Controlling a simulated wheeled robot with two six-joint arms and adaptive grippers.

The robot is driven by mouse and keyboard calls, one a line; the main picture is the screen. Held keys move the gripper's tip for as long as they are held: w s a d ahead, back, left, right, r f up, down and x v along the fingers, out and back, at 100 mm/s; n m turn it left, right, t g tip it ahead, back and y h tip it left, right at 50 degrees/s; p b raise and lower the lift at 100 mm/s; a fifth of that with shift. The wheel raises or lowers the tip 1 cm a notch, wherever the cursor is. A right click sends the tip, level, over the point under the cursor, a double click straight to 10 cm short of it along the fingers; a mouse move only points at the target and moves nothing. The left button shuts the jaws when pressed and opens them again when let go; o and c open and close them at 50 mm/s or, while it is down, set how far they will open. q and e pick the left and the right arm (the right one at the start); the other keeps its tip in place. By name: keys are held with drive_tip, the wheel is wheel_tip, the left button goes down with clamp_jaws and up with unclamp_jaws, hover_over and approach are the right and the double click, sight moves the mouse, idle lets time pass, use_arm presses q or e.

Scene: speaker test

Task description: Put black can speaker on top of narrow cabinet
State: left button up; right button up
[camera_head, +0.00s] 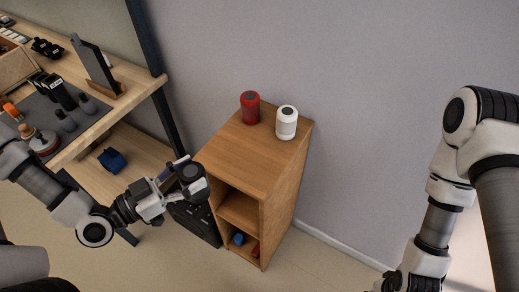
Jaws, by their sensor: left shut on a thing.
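The narrow cabinet (243,160) is a light wood unit with open shelves, standing against the grey wall in the middle. A red can speaker (250,107) and a white can speaker (286,123) stand upright on the back part of its top. My left gripper (178,180) is shut on the black can speaker (193,174), just left of the cabinet's front left edge. The fingers partly hide the speaker. My right arm comes in at the right; its gripper is beyond the bottom edge.
The front part of the cabinet top is bare. A blue item (238,239) and a red item sit in its lower shelf. A wooden workbench (128,88) with several objects stands at the left, with a dark blue item (112,160) on its lower shelf. A black case (195,222) stands beside the cabinet.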

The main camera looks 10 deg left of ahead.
sight(202, 166)
use_arm(q)
drive_tip(key=shift+h, duration=0.3)
drive_tip(key=w+b, duration=0.1)
drive_tip(key=b, duration=0.1)
drive_tip(key=w+d+f+b, duration=0.1)
drive_tip(key=w+b, duration=0.1)
drive_tip(key=b, duration=0.1)
drive_tip(key=shift+w+d+f+b, duration=0.2)
drive_tip(key=shift+w+f+b, duration=0.05)
drive_tip(key=shift+w+b, duration=0.1)
drive_tip(key=w+d+f+b, duration=0.1)
drive_tip(key=w, duration=0.2)
drive_tip(key=w+d+f+b, duration=0.1)
drive_tip(key=w+d, duration=0.1)
drive_tip(key=w, duration=0.1)
drive_tip(key=w+d+f+b, duration=0.1)
drive_tip(key=w, duration=0.3)
drive_tip(key=shift+w+d+f, duration=0.1)
drive_tip(key=shift+d+f, duration=0.1)
drive_tip(key=shift+d, duration=0.2)
drive_tip(key=o, duration=1.4)
drive_tip(key=shift+b, duration=0.3)
